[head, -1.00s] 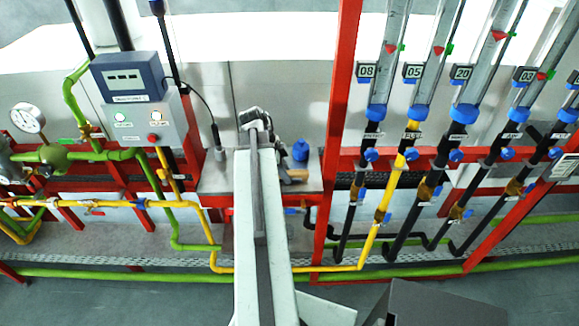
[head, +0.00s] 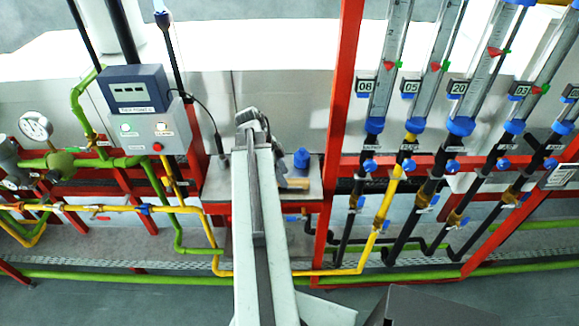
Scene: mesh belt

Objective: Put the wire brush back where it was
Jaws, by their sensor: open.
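My gripper (head: 251,119) is at the far end of my raised arm, above the back of a small metal shelf (head: 216,186). My own arm hides much of it, and the fingers are small; it looks open, with nothing seen in it. A tan wooden piece (head: 294,183), probably the wire brush's handle, lies on the shelf just right of my arm. Its other end is hidden behind the arm, so I cannot see any bristles. The gripper appears apart from it.
A blue bottle-like object (head: 302,158) stands on the shelf behind the wooden piece. A red upright post (head: 338,130) rises right of the shelf. A grey control box (head: 150,130) and green and yellow pipes are left; several flow tubes (head: 388,60) stand right.

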